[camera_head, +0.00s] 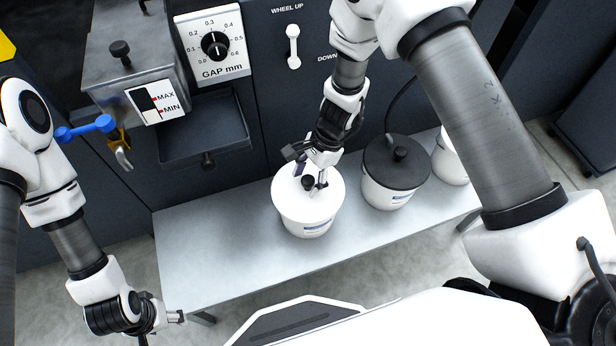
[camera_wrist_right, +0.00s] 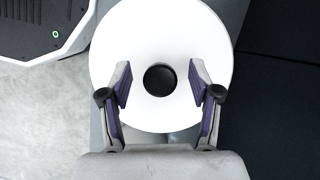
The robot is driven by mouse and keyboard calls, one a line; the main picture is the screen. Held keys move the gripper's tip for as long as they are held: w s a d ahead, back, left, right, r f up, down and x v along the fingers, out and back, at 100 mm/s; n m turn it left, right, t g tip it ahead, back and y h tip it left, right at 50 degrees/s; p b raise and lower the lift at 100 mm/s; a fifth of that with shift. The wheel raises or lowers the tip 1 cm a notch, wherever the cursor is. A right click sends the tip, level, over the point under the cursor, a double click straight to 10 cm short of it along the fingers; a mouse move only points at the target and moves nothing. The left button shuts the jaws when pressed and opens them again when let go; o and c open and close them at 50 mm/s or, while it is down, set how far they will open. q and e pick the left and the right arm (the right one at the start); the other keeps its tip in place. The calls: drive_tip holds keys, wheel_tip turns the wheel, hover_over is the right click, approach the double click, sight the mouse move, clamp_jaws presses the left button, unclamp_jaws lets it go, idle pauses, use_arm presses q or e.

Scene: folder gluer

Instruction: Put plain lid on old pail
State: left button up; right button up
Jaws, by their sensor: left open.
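The plain lid (camera_head: 292,205) is a white disc with a black knob (camera_head: 308,183), and it covers the top of a white pail (camera_head: 305,230) on the bench. The lid also fills the middle of the right wrist view (camera_wrist_right: 160,30). My right gripper (camera_head: 308,178) is over the lid. In the right wrist view its fingers (camera_wrist_right: 160,88) are apart on either side of the knob, with a gap on both sides. My left gripper (camera_head: 172,318) is open and empty at the lower left, off the bench's front left corner. Which pail is the old one, I cannot tell.
A pail with a black lid and a cable (camera_head: 397,165) stands to the right on the grey bench (camera_head: 220,250). Another white pail (camera_head: 449,163) is partly hidden behind my right arm. The machine's gap dial (camera_head: 215,44) and tray (camera_head: 203,130) are behind. The bench's left part is clear.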

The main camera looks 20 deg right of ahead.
drive_tip(key=v, duration=1.2)
drive_tip(key=shift+s, duration=0.1)
